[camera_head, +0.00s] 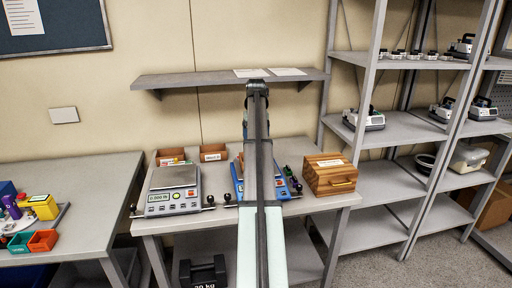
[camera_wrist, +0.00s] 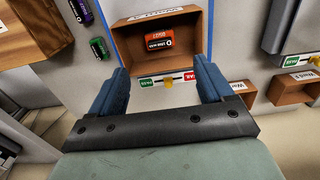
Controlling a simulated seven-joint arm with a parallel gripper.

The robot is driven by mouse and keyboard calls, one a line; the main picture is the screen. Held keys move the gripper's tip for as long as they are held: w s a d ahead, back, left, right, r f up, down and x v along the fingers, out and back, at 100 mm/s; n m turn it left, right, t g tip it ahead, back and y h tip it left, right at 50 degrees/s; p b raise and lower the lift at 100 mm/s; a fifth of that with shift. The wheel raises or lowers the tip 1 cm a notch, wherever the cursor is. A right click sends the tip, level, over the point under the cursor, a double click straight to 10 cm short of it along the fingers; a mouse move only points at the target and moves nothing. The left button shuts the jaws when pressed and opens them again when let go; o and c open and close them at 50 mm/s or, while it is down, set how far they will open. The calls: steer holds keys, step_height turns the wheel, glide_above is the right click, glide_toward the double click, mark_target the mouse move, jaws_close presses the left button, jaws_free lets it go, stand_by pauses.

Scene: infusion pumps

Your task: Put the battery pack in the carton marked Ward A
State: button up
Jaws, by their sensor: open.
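In the wrist view, my gripper (camera_wrist: 160,92) is open and empty, its two blue fingers apart. A brown carton (camera_wrist: 197,28) lies beyond and between the fingertips, with a white label on its far edge that I cannot read surely. A red and black block with white lettering (camera_wrist: 155,53), which looks like a battery pack, lies inside it. Two more cartons with white labels stand at the right (camera_wrist: 291,89) and lower right (camera_wrist: 240,95); their lettering is too small to read surely. In the head view, my arm hides the gripper and part of the table.
A purple cylinder (camera_wrist: 81,10) and a green one (camera_wrist: 99,48) lie near a wooden box (camera_head: 330,175). A scale (camera_head: 173,190) stands left, with two cartons (camera_head: 170,156) (camera_head: 213,153) behind it. A wall shelf (camera_head: 200,78) hangs above. A blue device (camera_head: 282,188) is partly hidden by my arm.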

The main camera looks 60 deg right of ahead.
steer(key=shift+r, duration=0.8)
steer(key=shift+o, duration=1.4)
steer(key=shift+s+d, duration=0.25)
steer(key=shift+s, duration=0.1)
steer(key=shift+o, duration=0.5)
steer(key=shift+m, duration=0.4)
steer(key=s, duration=0.2)
steer(key=s+r, duration=0.2)
steer(key=s, duration=0.1)
steer(key=shift+s+d, duration=0.2)
steer(key=shift+s, duration=0.1)
steer(key=s+a+f+m+t+h, duration=0.2)
steer(key=s+a+m, duration=0.6)
steer(key=s+a, duration=0.5)
steer(key=w+d+f+m, duration=0.1)
steer(key=w+f+m, duration=0.2)
steer(key=f+m, duration=0.6)
steer(key=shift+d+f, duration=0.2)
steer(key=shift+d, duration=0.05)
